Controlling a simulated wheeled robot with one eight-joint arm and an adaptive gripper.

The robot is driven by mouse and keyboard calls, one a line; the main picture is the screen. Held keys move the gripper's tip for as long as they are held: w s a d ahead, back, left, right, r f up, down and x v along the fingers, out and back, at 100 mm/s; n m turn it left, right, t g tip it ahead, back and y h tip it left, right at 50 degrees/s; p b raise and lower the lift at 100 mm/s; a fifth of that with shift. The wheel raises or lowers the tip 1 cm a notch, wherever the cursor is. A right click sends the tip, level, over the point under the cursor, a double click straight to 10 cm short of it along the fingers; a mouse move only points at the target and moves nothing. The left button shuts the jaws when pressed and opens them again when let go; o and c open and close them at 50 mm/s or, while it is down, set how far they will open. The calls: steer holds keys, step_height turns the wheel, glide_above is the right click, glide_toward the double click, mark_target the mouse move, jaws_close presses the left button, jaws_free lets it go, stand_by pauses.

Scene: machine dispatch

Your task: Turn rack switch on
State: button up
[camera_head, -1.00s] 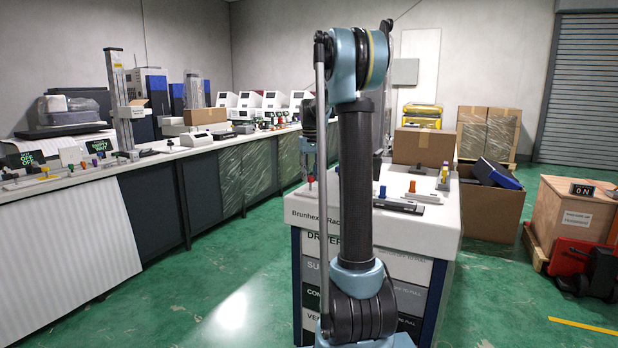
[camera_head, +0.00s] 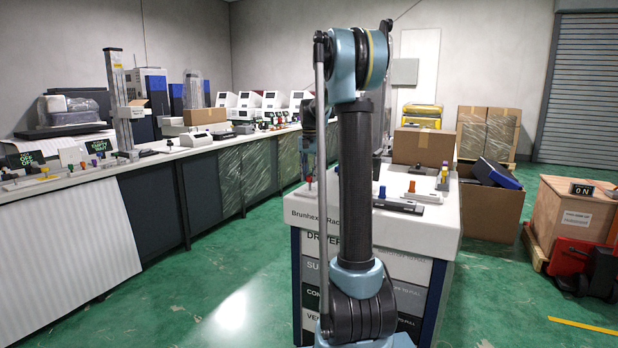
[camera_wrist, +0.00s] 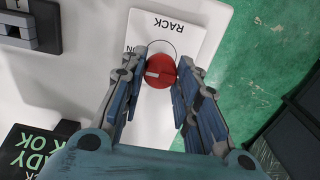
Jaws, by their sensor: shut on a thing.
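The rack switch is a round red knob (camera_wrist: 161,71) with a pale bar mark on its face. It sits on a white plate (camera_wrist: 185,30) lettered "RACK", with part of another word beside the knob. My gripper (camera_wrist: 162,78) has its two blue-grey fingers on either side of the knob, shut on it. In the head view my arm stands in front of the white-topped rack cabinet (camera_head: 432,222), and the fingers are mostly hidden. A small red knob (camera_head: 309,181) shows at the cabinet's left edge.
A dark "READY OK" sign (camera_wrist: 30,150) and a dark block (camera_wrist: 28,28) lie left of the plate. Green floor (camera_wrist: 262,50) shows past the edge. A cardboard box (camera_head: 423,147) stands on the cabinet. An "ON" display (camera_head: 582,189) sits on a crate at right.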

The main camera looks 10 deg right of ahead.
steer(key=shift+a, duration=0.15)
stand_by(0.4)
steer(key=o, duration=1.1)
steer(key=shift+c, duration=0.2)
steer(key=shift+r, duration=0.1)
step_height(320, 180, up, 12)
steer(key=shift+w, duration=0.1)
